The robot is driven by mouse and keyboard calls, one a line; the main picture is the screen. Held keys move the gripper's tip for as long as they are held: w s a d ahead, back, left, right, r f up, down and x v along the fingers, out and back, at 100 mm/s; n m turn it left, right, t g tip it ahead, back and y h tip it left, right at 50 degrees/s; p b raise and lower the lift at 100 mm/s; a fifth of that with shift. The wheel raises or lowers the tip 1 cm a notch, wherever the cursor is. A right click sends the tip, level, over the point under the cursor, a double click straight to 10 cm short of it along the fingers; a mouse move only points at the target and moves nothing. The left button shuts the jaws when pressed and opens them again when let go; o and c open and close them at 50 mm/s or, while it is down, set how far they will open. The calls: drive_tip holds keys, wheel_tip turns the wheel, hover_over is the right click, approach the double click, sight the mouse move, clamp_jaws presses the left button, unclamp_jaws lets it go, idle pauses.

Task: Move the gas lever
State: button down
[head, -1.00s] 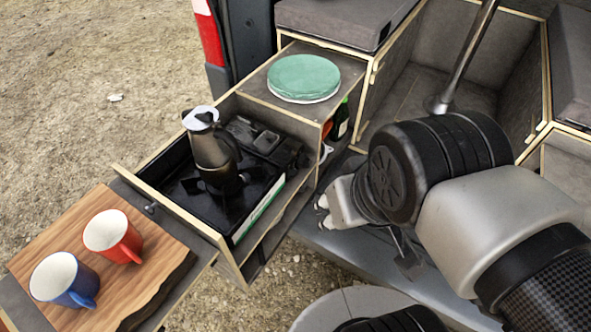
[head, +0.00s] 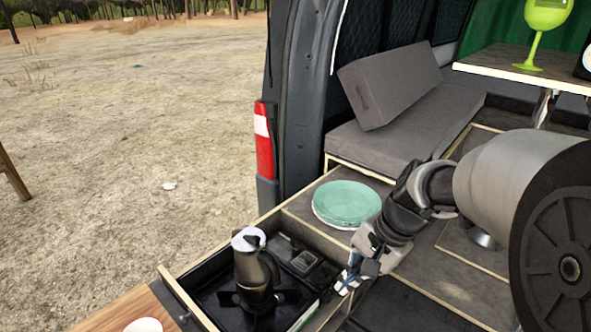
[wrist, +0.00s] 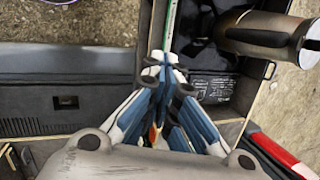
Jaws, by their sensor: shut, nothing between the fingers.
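My gripper (head: 347,280) is at the right edge of the pull-out drawer, beside the black gas stove (head: 212,301). In the wrist view its blue and white fingers (wrist: 172,68) come together, shut and empty, near the drawer wall with the green strip. I cannot make out the gas lever in either view; the gripper may hide it. A dark moka pot (head: 252,278) with a light top stands on the stove and also shows in the wrist view (wrist: 262,38).
A green plate stack (head: 346,202) sits on the wooden surface behind the stove. A wooden board (head: 118,310) with a cup (head: 143,325) is at the front left. Grey cushions (head: 392,80) and a shelf with a green goblet (head: 545,22) are inside the van. Open ground lies left.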

drive_tip(key=w+d+f+m+y+p, duration=0.2)
drive_tip(key=w+f+m, duration=0.2)
drive_tip(key=w+f, duration=0.2)
drive_tip(key=m+y+p, duration=0.1)
drive_tip(key=m+y, duration=0.1)
drive_tip(key=m, duration=0.4)
approach(331, 298)
drive_tip(key=shift+a, duration=0.3)
drive_tip(key=shift+b+x, duration=2.3)
drive_tip(key=shift+x, duration=1.15)
drive_tip(key=shift+d, duration=0.1)
drive_tip(key=shift+f, duration=0.1)
